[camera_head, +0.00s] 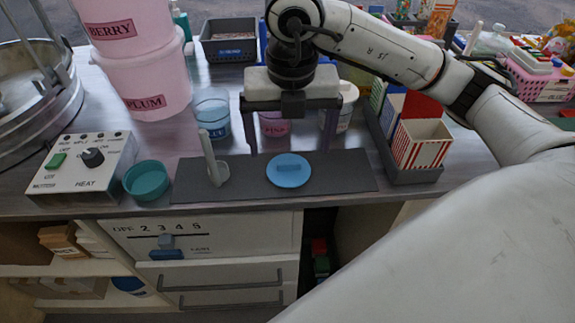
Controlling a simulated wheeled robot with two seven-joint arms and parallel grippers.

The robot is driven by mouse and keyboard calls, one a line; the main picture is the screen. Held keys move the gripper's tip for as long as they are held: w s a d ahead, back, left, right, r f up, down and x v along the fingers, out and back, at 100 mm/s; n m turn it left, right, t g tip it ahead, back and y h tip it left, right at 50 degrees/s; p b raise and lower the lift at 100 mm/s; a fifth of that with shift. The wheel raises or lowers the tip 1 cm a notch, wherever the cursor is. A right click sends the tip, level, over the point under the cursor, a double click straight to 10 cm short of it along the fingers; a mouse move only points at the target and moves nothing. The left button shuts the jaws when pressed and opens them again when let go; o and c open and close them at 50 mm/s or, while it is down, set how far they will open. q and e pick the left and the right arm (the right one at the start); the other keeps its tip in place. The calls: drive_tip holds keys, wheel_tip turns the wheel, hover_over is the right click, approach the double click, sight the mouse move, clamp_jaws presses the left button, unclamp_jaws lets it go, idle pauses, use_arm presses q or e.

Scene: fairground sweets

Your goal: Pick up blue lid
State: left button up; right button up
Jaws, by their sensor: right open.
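The blue lid (289,171) is a round light-blue disc with a small raised grip on top. It lies flat on a dark grey mat (345,172) near the counter's front edge. My right gripper (289,152) is open and empty, with its fingers pointing down. In the picture, its fingertips are a little behind the lid, one to the left and one to the right; I cannot tell their exact height. My left gripper is not in view.
A white scoop (213,165) stands on the mat left of the lid. A teal bowl (146,181) and a heat control box (84,162) are further left. Behind are a blue tub (212,112) and a pink tub (273,124). Striped boxes (421,145) stand right.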

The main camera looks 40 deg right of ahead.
sight(289, 164)
drive_tip(key=f, duration=0.6)
drive_tip(key=shift+w+d+f, duration=0.15)
drive_tip(key=shift+w+f, duration=0.1)
drive_tip(key=shift+w, duration=0.1)
drive_tip(key=shift+c, duration=0.5)
drive_tip(key=c, duration=1)
